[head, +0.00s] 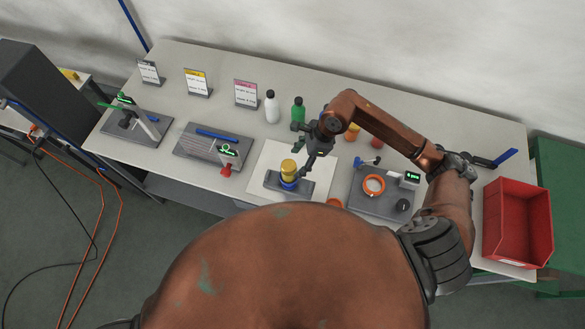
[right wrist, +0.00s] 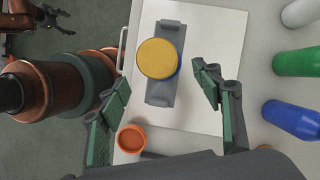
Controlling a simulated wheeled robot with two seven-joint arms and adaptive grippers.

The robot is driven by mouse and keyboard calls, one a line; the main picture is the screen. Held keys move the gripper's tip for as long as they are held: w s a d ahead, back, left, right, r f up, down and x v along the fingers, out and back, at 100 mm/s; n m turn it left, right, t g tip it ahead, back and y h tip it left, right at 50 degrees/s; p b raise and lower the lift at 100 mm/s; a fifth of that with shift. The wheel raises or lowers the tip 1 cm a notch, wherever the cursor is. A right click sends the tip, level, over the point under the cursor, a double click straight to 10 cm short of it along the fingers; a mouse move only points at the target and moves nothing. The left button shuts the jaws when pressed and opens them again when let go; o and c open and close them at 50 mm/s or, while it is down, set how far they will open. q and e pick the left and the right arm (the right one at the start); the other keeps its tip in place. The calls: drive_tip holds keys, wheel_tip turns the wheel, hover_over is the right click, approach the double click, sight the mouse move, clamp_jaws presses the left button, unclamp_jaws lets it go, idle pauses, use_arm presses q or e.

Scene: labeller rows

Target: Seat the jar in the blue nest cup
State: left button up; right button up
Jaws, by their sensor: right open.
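A jar with a yellow lid (head: 288,165) stands upright at the blue nest cup (head: 288,185) on a grey base (head: 272,181). How deep it sits I cannot tell. In the right wrist view the round lid (right wrist: 158,58) covers most of the cup, and only a blue sliver shows at its right edge. My right gripper (head: 304,174) is open, close beside the jar on its right. In the right wrist view its fingers (right wrist: 158,92) are spread wide, with the lid beyond the gap and nothing held. A dark jaw-like part at that view's top left is perhaps my left gripper (right wrist: 52,16); its state is unclear.
A white sheet (head: 262,155) lies under the base. White (head: 271,107) and green (head: 298,110) bottles stand behind. An orange cup (right wrist: 132,138) is nearby, and an orange ring (head: 374,184) sits on a grey scale-like plate at right. A red bin (head: 517,222) is far right.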

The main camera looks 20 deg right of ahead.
drive_tip(key=shift+v, duration=1.65)
